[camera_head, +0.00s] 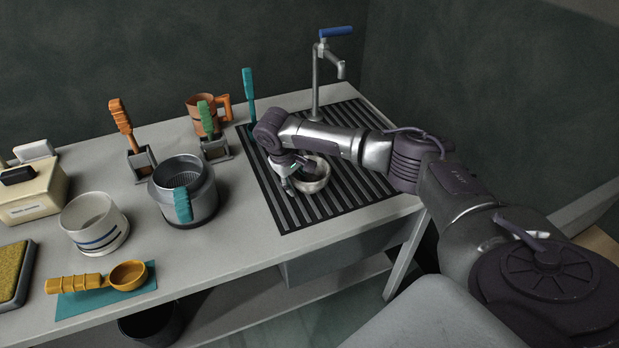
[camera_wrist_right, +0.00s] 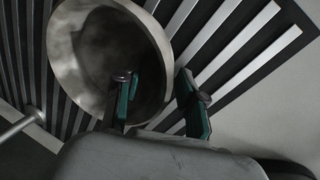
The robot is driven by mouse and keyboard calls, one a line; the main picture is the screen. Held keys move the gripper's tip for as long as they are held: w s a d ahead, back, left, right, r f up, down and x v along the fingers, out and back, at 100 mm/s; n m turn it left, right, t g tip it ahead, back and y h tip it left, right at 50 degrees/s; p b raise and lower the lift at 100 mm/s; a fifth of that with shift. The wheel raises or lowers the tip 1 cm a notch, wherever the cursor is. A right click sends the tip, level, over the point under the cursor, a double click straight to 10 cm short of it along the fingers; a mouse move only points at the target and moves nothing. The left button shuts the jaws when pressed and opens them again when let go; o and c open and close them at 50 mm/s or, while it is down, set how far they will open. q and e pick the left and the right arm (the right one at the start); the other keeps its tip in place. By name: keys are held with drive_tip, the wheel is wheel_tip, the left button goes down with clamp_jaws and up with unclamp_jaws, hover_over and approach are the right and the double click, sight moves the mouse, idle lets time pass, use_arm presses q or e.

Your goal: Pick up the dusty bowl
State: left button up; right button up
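The dusty bowl (camera_head: 323,181), grey-white with smudged grey inside, is on the slatted drain area (camera_head: 271,206) below the tap. It also shows in the right wrist view (camera_wrist_right: 98,42), with its inside facing the camera. My right gripper (camera_head: 288,176) is at the bowl's left side in the head view and hides part of it. In the right wrist view, the gripper (camera_wrist_right: 160,92) has its green-padded fingers apart. One finger overlaps the bowl's inside and the other is just outside its rim. Contact cannot be told. My left gripper is not in view.
Left of the drain area are a grey pot (camera_head: 183,205), a white striped bowl (camera_head: 93,226), an orange ladle (camera_head: 100,279) on a teal cloth and an orange mug (camera_head: 203,115). The tap (camera_head: 317,85) rises behind. The counter between pot and drain is clear.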

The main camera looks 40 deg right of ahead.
clamp_jaws()
drive_tip(key=shift+r, duration=0.15)
